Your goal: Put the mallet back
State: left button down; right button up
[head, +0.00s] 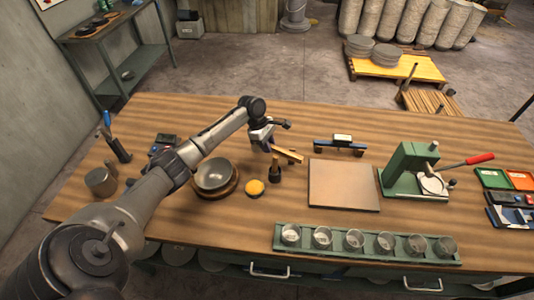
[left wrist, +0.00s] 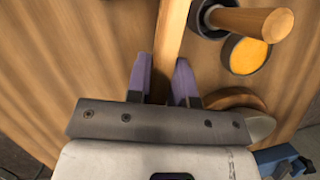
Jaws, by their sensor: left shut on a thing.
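My left gripper (head: 270,146) is shut on a pale wooden bar (head: 289,155), apparently the mallet, and holds it above the table. In the left wrist view the bar (left wrist: 173,30) runs away between the purple fingers of the left gripper (left wrist: 162,78). A dark upright piece (head: 274,174) stands on the table just below the bar in the head view. In the left wrist view a round wooden peg (left wrist: 250,21) rises from a dark ring. A grey metal bowl (head: 214,174) sits on a round wooden base (head: 232,188). My right gripper is not in view.
A yellow round pad (head: 254,188) lies beside the bowl. A flat brown board (head: 344,185) and a green press (head: 408,170) are to the right. A green rack (head: 375,255) with several cups stands at the front edge. The table's back middle is mostly clear.

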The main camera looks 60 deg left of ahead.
pick_arm(q)
jog(key=shift+s+a+f+b, duration=0.15)
jog(key=shift+f+b, duration=0.3)
jog(key=shift+f, duration=1.65)
jog(key=c, duration=1)
grip_release()
jog(key=shift+f, duration=0.15)
jog(key=shift+r, duration=0.2)
jog(key=p+v, duration=0.1)
jog(key=v, duration=0.9)
jog(key=shift+a+r+p, duration=0.1)
jog(key=shift+r+p, duration=0.2)
jog(key=shift+r, duration=0.1)
jog(key=shift+a+r, duration=0.2)
jog(key=shift+r, duration=0.4)
